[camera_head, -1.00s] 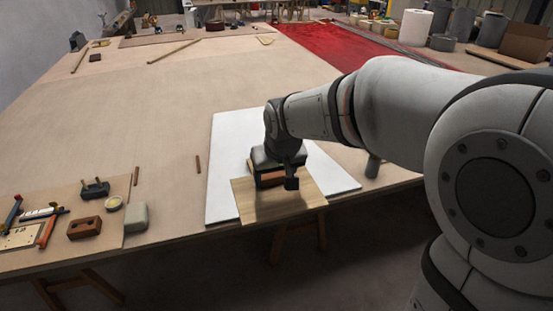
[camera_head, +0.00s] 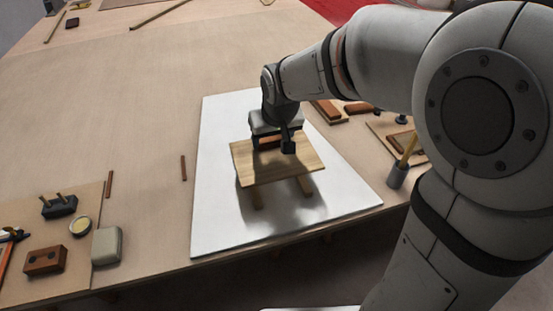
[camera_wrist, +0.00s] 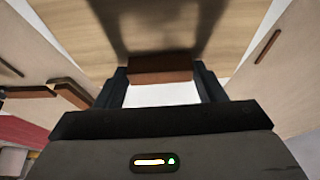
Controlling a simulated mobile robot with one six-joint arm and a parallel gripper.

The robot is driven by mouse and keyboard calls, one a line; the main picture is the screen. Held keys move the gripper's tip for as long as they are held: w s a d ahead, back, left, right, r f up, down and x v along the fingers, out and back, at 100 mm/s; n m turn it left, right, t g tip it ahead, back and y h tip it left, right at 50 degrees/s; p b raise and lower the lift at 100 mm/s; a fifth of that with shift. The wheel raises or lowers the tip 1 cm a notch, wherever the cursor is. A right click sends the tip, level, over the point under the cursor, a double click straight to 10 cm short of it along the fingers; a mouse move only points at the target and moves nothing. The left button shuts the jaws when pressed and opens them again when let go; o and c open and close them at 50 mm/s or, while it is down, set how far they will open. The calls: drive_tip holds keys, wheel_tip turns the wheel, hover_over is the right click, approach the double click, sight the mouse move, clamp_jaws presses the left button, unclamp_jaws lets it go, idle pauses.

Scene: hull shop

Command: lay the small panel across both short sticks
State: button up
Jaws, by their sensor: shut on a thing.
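The small panel (camera_head: 275,167) is a pale wooden square with a brown block (camera_wrist: 160,70) on its top as a grip. My gripper (camera_head: 272,143) is shut on that block and holds the panel about level over the white sheet. A dark shadow lies on the sheet below. I cannot tell whether the panel touches the sticks.
The white sheet (camera_head: 223,220) lies at the table's near edge.

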sight(274, 152)
drive_tip(key=shift+f+b, duration=0.4)
drive_tip(key=shift+f, duration=2.95)
drive_tip(key=shift+f, duration=0.1)
drive_tip(key=shift+f, duration=0.15)
drive_tip(key=o, duration=1.1)
